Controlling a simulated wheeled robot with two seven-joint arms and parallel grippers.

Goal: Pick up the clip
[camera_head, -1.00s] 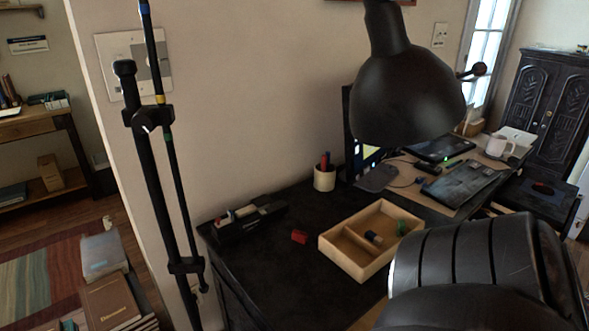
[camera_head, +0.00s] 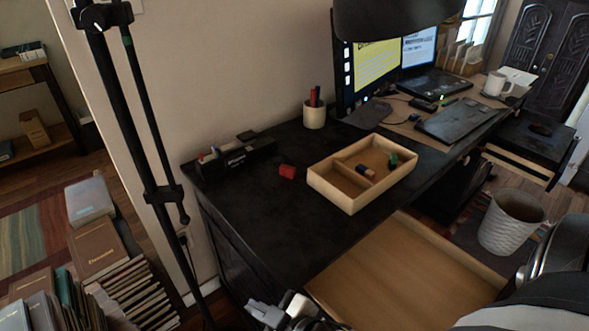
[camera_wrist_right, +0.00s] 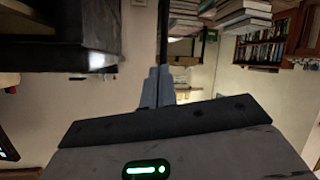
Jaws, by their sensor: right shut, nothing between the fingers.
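A small red block-like piece (camera_head: 287,171), possibly a clip, lies on the black desk (camera_head: 245,215) left of a wooden tray (camera_head: 350,205). Inside the tray are a dark blue piece (camera_head: 364,170) and a green piece (camera_head: 392,160), also clip-like; I cannot tell which is the clip. My right gripper (camera_head: 283,308) is at the bottom edge of the head view, in front of the desk and well short of these pieces. In the right wrist view its fingers (camera_wrist_right: 157,84) are together with nothing between them. My left gripper is out of view.
A black organizer (camera_head: 236,160) and a pen cup (camera_head: 314,115) stand at the back of the desk. A black lamp shade (camera_head: 395,18) hangs over it. A light wooden surface, apparently an open drawer (camera_head: 400,275), juts out in front. Books (camera_head: 97,240) are stacked at lower left.

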